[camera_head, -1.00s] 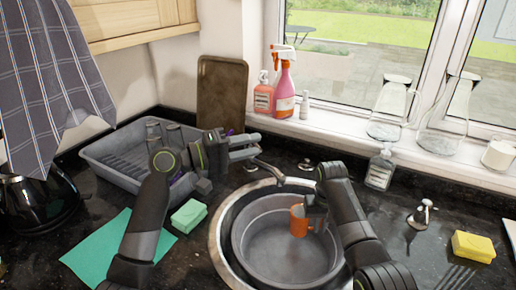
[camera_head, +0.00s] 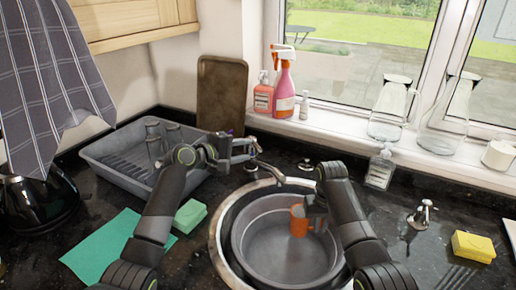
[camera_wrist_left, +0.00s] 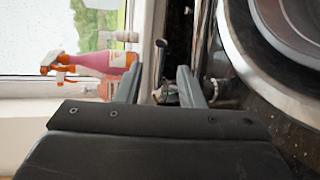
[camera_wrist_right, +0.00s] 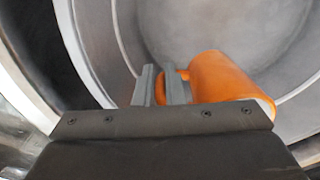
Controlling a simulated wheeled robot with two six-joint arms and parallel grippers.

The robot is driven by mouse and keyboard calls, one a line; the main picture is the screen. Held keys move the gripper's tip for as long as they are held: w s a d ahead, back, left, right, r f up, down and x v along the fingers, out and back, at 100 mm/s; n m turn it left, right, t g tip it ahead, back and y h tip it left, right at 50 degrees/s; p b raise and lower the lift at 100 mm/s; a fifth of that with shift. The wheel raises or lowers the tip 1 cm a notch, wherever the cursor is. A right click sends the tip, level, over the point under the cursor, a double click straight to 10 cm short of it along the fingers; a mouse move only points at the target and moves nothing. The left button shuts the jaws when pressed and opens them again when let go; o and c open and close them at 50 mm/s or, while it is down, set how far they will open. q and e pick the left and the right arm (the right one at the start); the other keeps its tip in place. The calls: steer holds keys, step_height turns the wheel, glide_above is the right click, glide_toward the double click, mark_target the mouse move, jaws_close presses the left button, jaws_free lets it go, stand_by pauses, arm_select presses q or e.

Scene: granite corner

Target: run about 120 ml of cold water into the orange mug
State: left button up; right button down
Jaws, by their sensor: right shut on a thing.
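The orange mug (camera_head: 299,222) is low inside the grey basin in the sink. My right gripper (camera_head: 316,212) is shut on the mug's handle; the right wrist view shows the handle between the fingers and the mug body (camera_wrist_right: 222,80) beside them. The metal tap spout (camera_head: 268,172) reaches over the basin's back left edge, behind and left of the mug. I see no water running. My left gripper (camera_head: 246,150) is open beside the tap base. In the left wrist view, small metal tap parts (camera_wrist_left: 165,92) show between and beyond its parted fingers (camera_wrist_left: 160,88).
The basin (camera_head: 262,262) sits in the round sink. A metal knob (camera_head: 306,164) stands behind it. A grey dish rack (camera_head: 110,165), green sponge (camera_head: 189,215) and teal cloth (camera_head: 105,247) lie left. A soap bottle (camera_head: 380,168) and yellow sponge (camera_head: 473,246) are right.

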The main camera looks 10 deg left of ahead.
mark_target(258, 146)
arm_select(q)
steer(key=shift+x, duration=3.05)
jaws_close()
